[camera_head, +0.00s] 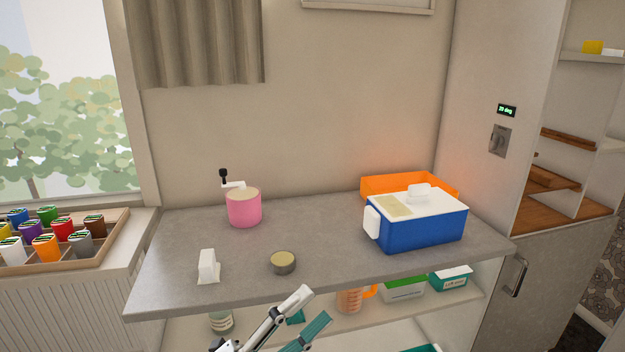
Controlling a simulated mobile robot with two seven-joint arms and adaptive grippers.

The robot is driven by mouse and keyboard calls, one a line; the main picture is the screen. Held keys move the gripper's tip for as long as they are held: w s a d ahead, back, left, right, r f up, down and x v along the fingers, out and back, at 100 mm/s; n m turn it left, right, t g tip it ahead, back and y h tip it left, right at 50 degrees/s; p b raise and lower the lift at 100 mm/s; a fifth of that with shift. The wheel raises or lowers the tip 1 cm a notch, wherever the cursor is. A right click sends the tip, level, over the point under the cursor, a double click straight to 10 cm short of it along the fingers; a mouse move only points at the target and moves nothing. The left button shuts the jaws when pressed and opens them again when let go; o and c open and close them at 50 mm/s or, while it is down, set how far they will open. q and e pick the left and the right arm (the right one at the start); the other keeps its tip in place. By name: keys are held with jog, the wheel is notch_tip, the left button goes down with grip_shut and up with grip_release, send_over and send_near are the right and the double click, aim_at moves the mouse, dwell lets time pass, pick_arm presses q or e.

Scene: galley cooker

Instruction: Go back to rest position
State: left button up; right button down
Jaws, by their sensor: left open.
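My left gripper (314,304) is at the bottom middle of the head view, at the front edge of the grey counter (340,250). Its two fingers, one pale and one teal, stand apart and point up and to the right, with nothing visible between them. The gripper covers part of the shelf under the counter. My right gripper does not show.
An orange measuring jug (350,300) stands on the shelf below.

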pick_arm(q)
jog(key=a+f+n+t+y, duration=0.2)
jog(key=a+f+n+y, duration=0.35)
jog(key=f+n, duration=0.4)
jog(key=a+f+n+t+y, duration=0.1)
jog(key=a+f+n+y, duration=0.5)
jog(key=f, duration=0.6)
jog(key=s+a+f+n+g+y, duration=0.2)
jog(key=s+a+f+n, duration=0.2)
jog(key=f, duration=0.5)
jog(key=s+a+f+n+g+y, duration=0.3)
jog(key=s+a+f+n, duration=0.1)
jog(key=s+f, duration=0.4)
jog(key=shift+s+f+n, duration=0.4)
jog(key=shift+f+n, duration=0.05)
jog(key=shift+n, duration=0.3)
